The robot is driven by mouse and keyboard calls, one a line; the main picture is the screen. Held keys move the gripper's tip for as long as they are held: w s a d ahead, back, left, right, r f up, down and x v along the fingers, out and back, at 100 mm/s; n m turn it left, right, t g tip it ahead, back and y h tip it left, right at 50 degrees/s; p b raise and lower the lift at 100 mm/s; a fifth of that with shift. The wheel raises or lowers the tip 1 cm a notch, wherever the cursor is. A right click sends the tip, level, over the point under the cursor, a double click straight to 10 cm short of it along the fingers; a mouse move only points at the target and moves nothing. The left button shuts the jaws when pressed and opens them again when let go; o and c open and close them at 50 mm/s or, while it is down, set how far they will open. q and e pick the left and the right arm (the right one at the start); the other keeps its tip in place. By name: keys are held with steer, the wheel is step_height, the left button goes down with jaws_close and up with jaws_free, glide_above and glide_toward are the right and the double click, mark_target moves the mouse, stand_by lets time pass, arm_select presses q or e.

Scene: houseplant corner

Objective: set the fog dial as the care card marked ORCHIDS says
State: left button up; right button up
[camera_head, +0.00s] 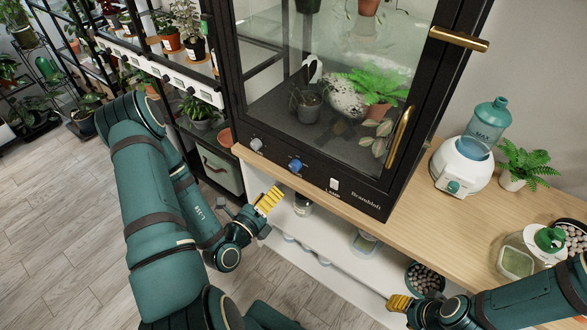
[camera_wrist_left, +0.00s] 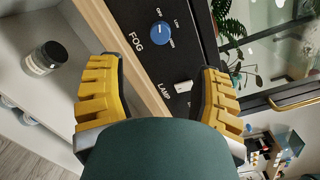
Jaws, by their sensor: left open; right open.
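The blue fog dial (camera_wrist_left: 160,32) is on the black cabinet's front panel, beside the word FOG. Small OFF, LOW and HIGH marks surround it; I cannot tell for sure which one its pale line points at. In the head view the dial (camera_head: 296,165) is left of the lamp switch (camera_head: 334,184). My left gripper (camera_head: 268,199) is open and empty, below and left of the dial, apart from it; its yellow fingers (camera_wrist_left: 157,75) frame the panel in the wrist view. My right gripper (camera_head: 398,303) is at the lower right, away from the dial. No card marked ORCHIDS is readable.
A grey knob (camera_head: 257,144) sits left of the dial. The glass door has a brass handle (camera_head: 398,138). The wooden top (camera_head: 410,218) juts out below the panel. A white humidifier (camera_head: 462,165) stands to the right. Plant shelves with small white labels (camera_head: 172,75) are at left.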

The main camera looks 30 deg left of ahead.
mark_target(293, 168)
arm_select(q)
steer(key=w+b, duration=0.1)
steer(key=w, duration=1)
steer(key=shift+w, duration=0.4)
jaws_close()
